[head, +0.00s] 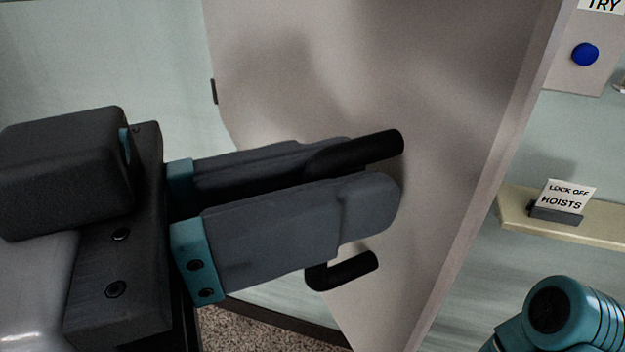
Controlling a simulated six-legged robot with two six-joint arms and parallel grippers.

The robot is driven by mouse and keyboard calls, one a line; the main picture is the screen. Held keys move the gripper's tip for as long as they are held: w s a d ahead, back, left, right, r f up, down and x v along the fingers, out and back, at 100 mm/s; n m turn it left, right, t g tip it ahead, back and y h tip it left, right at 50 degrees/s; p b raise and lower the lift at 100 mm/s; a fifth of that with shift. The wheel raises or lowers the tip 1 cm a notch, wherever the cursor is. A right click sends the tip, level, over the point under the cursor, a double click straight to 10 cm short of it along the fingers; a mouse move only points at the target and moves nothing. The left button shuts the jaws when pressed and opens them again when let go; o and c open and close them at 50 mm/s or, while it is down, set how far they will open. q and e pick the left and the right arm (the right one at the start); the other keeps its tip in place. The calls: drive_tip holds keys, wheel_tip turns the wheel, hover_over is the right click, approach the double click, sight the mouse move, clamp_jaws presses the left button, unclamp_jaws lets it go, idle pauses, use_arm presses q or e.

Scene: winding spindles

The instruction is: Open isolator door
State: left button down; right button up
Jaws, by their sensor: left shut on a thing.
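The isolator door (440,120) is a large light grey panel that stands at a tilt across the middle of the head view. Its black bar handle (352,270) shows above and below my left gripper's fingers. My left gripper (365,175) comes in from the left and is shut on the handle, with the near finger covering the handle's middle. A small dark fitting (214,91) sits at the door's left edge. A teal and black part of my other arm shows at the bottom right; the right gripper is not in view.
A cream shelf (515,219) on the pale green wall at right holds a "LOCK OFF HOISTS" card (568,196). Above it is a grey panel with a blue button (585,54) and a "TRY" label. Speckled floor (250,332) shows below.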

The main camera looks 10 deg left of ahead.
use_arm(q)
drive_tip(key=shift+a+r, duration=0.1)
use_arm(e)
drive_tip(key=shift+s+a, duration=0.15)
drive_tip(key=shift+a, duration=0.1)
use_arm(q)
drive_tip(key=c, duration=1.3)
unclamp_jaws()
drive_tip(key=shift+o, duration=0.2)
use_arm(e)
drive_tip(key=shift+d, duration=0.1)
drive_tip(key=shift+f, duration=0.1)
use_arm(q)
drive_tip(key=b+v, duration=0.4)
drive_tip(key=v, duration=1.2)
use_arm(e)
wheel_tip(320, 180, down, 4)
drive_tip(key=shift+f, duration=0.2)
